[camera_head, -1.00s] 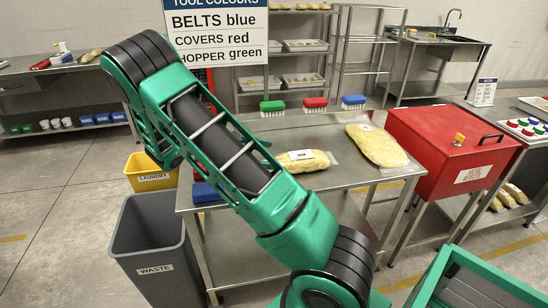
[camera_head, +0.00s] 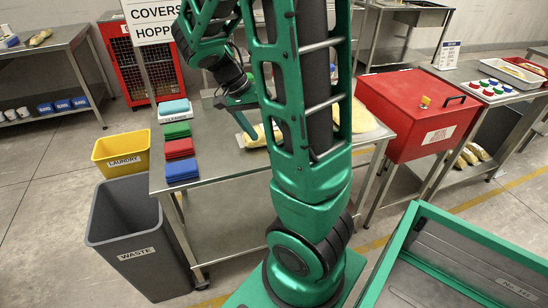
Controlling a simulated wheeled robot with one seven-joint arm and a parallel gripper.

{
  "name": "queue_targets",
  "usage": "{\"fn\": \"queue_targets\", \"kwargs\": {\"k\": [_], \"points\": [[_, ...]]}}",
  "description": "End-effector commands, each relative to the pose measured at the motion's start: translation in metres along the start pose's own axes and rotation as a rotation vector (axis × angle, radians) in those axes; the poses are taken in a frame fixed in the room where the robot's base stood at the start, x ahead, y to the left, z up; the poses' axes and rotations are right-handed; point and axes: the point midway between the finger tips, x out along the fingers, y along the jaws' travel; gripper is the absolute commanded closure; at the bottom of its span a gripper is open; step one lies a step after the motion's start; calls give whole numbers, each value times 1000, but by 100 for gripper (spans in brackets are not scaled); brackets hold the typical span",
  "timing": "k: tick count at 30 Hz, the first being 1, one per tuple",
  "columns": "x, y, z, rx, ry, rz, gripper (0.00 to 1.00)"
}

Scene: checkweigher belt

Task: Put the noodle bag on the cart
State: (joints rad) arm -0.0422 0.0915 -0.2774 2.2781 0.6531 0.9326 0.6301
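A yellow noodle bag (camera_head: 253,137) lies on the steel table (camera_head: 228,190), partly hidden behind my arm. A second, larger yellow bag (camera_head: 361,118) lies to its right, also partly covered by my arm. My gripper (camera_head: 246,124) points down at the left end of the first bag, close above or touching it. Its fingertips are small and partly hidden, so I cannot tell whether they hold the bag. A green-rimmed grey open tray or cart (camera_head: 408,236) stands at the lower right; its bed looks empty where it shows.
Stacked green, red (camera_head: 179,148) and blue pads and a cleaning box (camera_head: 174,110) sit along the table's left side. A red reject box (camera_head: 418,110) stands right of the table. A waste bin (camera_head: 142,232) and yellow laundry bin (camera_head: 122,150) stand left.

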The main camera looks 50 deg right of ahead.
Motion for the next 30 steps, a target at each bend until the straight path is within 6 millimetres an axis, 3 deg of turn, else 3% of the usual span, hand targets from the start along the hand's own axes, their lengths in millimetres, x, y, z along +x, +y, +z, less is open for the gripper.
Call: {"fn": "queue_targets", "kwargs": {"k": [6, 15, 21, 30], "points": [[-8, 45, 34, -273, -99, -172, 13], [-16, 91, 90, -642, -111, -403, 13], [-19, 104, 113, -774, -88, -480, 13], [-19, 106, 117, -800, -84, -492, 13]]}}
